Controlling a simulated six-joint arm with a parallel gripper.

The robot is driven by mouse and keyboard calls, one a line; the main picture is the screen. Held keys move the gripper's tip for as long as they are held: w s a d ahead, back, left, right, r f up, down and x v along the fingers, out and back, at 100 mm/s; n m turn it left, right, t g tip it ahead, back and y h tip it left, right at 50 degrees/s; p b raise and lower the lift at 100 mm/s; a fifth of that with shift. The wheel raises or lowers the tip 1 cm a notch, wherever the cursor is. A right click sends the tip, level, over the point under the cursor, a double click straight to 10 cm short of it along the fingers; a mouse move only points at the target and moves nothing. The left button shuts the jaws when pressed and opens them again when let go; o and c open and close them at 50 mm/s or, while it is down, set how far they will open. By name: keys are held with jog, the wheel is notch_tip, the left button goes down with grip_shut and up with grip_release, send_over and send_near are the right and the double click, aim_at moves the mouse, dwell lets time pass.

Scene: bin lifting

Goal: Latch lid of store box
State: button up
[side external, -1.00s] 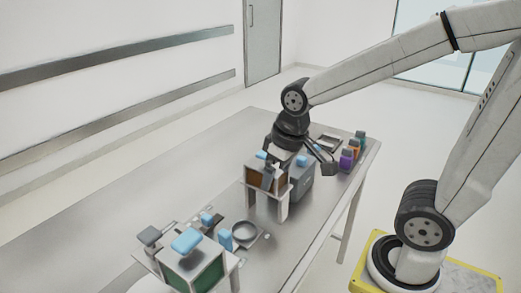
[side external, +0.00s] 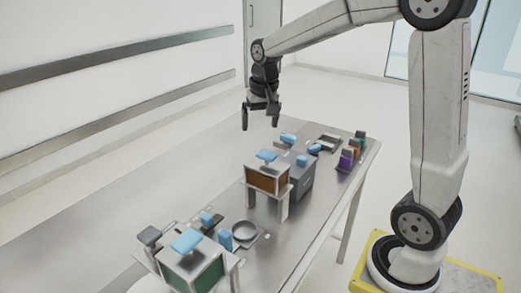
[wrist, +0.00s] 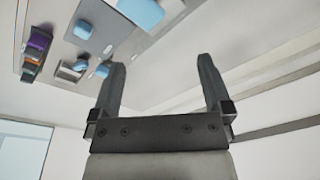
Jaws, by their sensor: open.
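A white box with a brown front panel (side external: 268,180) stands mid-table, a light blue handle (side external: 267,156) on its top. A grey box (side external: 301,181) with a blue piece (side external: 302,160) stands close behind it to the right. A box with a green panel (side external: 205,276) and a blue handle (side external: 187,240) stands at the near end. Which one is the store box, and how its latch sits, I cannot tell. My gripper (side external: 260,120) is open and empty, above and beyond the brown-panelled box, touching nothing. Its spread fingers show in the wrist view (wrist: 161,66).
A round dish (side external: 245,232) and small blue blocks lie near the green-panelled box. At the far right end are a dark tray (side external: 328,141) and a rack with purple (side external: 346,158), orange and green items. The table's left side (side external: 150,190) is clear.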

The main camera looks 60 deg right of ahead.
jog(key=w+d+m, duration=0.5)
jog(key=d+m, duration=0.1)
jog(key=d, duration=0.6)
jog(key=m+g, duration=0.2)
jog(key=m, duration=0.3)
send_over(288, 135)
jog(key=shift+f, duration=4.35)
jog(key=shift+f, duration=0.1)
jog(key=shift+f, duration=3.75)
jog(key=c, duration=1)
jog(key=shift+o, duration=0.2)
